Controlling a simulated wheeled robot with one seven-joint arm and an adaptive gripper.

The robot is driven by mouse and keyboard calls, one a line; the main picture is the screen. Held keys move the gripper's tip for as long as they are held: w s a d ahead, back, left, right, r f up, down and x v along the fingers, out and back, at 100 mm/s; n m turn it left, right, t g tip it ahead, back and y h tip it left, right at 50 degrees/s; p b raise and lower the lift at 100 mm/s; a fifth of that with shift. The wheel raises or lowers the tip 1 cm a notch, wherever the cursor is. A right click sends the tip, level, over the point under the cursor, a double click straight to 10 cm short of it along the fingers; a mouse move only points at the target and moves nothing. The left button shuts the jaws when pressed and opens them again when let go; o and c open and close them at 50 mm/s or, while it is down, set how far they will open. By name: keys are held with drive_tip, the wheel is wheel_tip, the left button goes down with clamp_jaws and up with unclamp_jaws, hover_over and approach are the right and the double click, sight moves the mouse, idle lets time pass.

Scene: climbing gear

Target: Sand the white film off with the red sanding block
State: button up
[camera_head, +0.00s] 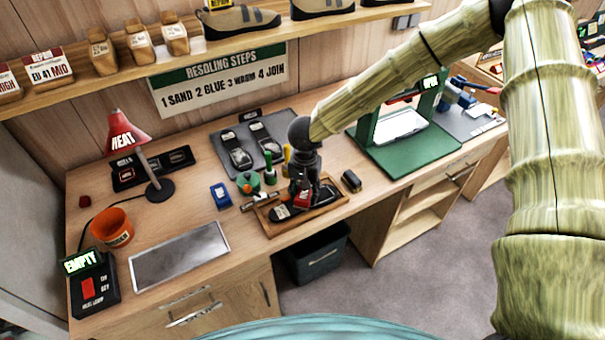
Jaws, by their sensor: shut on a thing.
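My gripper (304,192) points down over the wooden tray near the front edge of the bench. It is shut on the red sanding block (303,201), which shows between and below the fingers. A dark shoe sole (284,212) lies in the wooden tray (282,231), under and beside the block. The block is at or just above the sole; I cannot tell whether they touch. A pale patch shows on the sole near the block, but it is too small to tell how much white film is there. My gripper hides part of the sole.
A blue block (220,195), a green pot (248,182) and a small dark block (351,181) stand close around the tray. A red heat lamp (128,134), an orange cup (113,228) and a metal plate (180,256) are at left. A green press (405,150) stands at right.

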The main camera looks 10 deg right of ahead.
wheel_tip(320, 180, up, 4)
drive_tip(key=p, duration=0.3)
drive_tip(key=shift+r+p, duration=0.1)
drive_tip(key=shift+p, duration=0.25)
drive_tip(key=shift+r, duration=1.1)
